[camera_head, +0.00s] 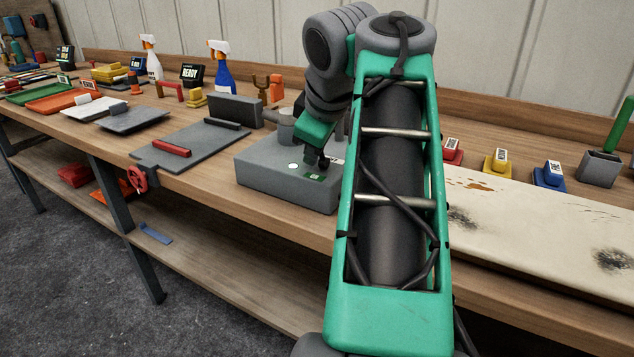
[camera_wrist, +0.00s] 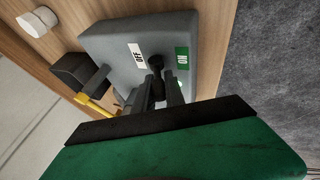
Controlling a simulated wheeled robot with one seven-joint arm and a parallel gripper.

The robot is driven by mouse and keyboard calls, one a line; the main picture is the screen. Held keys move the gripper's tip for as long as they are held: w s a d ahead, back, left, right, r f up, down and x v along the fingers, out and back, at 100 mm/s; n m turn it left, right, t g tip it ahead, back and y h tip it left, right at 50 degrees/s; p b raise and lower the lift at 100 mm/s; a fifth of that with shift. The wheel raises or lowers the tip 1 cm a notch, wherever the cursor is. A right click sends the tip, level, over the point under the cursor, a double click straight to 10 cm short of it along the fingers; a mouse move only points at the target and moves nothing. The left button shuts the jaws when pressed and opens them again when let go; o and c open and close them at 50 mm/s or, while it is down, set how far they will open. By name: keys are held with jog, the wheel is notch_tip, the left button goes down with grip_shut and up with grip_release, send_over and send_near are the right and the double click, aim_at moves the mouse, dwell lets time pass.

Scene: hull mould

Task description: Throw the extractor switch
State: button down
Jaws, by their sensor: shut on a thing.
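The extractor switch is a grey box (camera_head: 265,180) on the bench, with a green ON label (camera_head: 315,177) near its front edge. In the wrist view the box (camera_wrist: 115,40) shows a white OFF label (camera_wrist: 137,55), the green ON label (camera_wrist: 182,60) and a black-knobbed lever (camera_wrist: 156,62) between them. My gripper (camera_head: 323,161) comes down over the box from behind my green arm. Its dark fingers (camera_wrist: 164,84) are shut on the lever just below the knob. The exact lean of the lever is hard to tell.
Left of the box lies a grey plate with a red bar (camera_head: 170,147); a red handwheel (camera_head: 137,179) is at the bench edge. Several coloured blocks (camera_head: 497,162) and a stained pale panel (camera_head: 550,225) are to the right. My arm hides the middle of the bench.

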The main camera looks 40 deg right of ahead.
jog(key=b, duration=0.3)
jog(key=shift+a+f+h, duration=0.15)
jog(key=shift+f+h, duration=0.2)
jog(key=shift+h, duration=0.05)
jog(key=shift+r+t, duration=0.2)
jog(key=shift+t, duration=0.1)
jog(key=c, duration=1.7)
grip_release()
jog(key=shift+r, duration=0.1)
jog(key=p+v, duration=0.7)
jog(key=shift+s+a+r, duration=0.2)
jog(key=shift+a+r, duration=0.05)
jog(key=shift+r, duration=0.1)
